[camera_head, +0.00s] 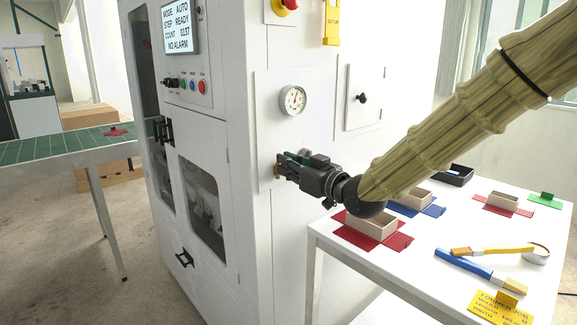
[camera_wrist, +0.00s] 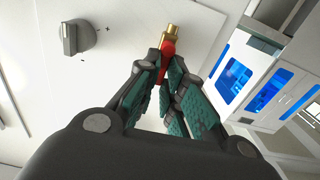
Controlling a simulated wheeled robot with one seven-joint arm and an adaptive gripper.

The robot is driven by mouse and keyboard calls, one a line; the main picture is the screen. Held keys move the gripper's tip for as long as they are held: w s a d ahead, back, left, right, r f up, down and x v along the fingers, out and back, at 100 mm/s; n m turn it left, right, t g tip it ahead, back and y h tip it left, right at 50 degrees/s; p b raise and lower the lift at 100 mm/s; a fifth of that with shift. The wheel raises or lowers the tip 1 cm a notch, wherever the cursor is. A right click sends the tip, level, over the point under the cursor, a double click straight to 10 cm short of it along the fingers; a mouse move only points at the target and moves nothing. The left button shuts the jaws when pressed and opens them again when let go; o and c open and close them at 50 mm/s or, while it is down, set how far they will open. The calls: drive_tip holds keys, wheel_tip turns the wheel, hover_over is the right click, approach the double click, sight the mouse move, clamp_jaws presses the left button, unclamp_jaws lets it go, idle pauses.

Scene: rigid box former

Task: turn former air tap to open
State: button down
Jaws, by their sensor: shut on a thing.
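The air tap shows in the wrist view as a brass body (camera_wrist: 173,30) with a red handle (camera_wrist: 167,47) on the machine's white panel. My gripper (camera_wrist: 165,64) has its green-padded fingers closed around the red handle. In the head view my gripper (camera_head: 284,160) reaches the white side of the box former (camera_head: 245,60), below a round pressure gauge (camera_head: 293,100). There the fingers largely hide the tap; a small brass part (camera_head: 277,172) shows at their tips. The handle's full angle is partly hidden by the fingers.
A dark knob (camera_wrist: 76,38) sits on the panel beside the tap. A white table (camera_head: 440,215) at the right, below my arm, holds coloured sheets, boxes, brushes and a yellow job card (camera_head: 500,306). A green-topped table (camera_head: 60,148) stands at the left.

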drive_tip(key=c, duration=1.5)
unclamp_jaws()
drive_tip(key=shift+c, duration=0.2)
drive_tip(key=shift+s+d, duration=0.1)
drive_tip(key=v, duration=1.1)
drive_tip(key=shift+s+d, duration=0.25)
drive_tip(key=shift+s, duration=0.05)
drive_tip(key=s+d+f+m+g+h+p, duration=0.1)
drive_tip(key=s+f+m+g+h, duration=0.1)
drive_tip(key=f, duration=0.9)
drive_tip(key=s+d+f+m+g+h+p, duration=0.2)
drive_tip(key=s+f, duration=0.1)
drive_tip(key=f, duration=0.9)
drive_tip(key=s+d+f+m+g+h+p, duration=0.1)
drive_tip(key=s+f+m+g+h, duration=0.15)
drive_tip(key=f, duration=0.85)
drive_tip(key=s+d+f+g+h+p, duration=0.1)
drive_tip(key=s+d+f+g, duration=0.1)
drive_tip(key=s+f, duration=0.5)
drive_tip(key=s+d+f+m+g+h+p, duration=0.1)
drive_tip(key=s+d+f+g+h, duration=0.1)
drive_tip(key=s+f, duration=0.5)
drive_tip(key=s+d+f+m+g+h+p, duration=0.1)
drive_tip(key=s+f, duration=0.7)
drive_tip(key=s, duration=0.9)
drive_tip(key=d+g+p, duration=0.1)
drive_tip(key=d+g, duration=0.1)
drive_tip(key=d, duration=0.1)
drive_tip(key=shift+h, duration=0.35)
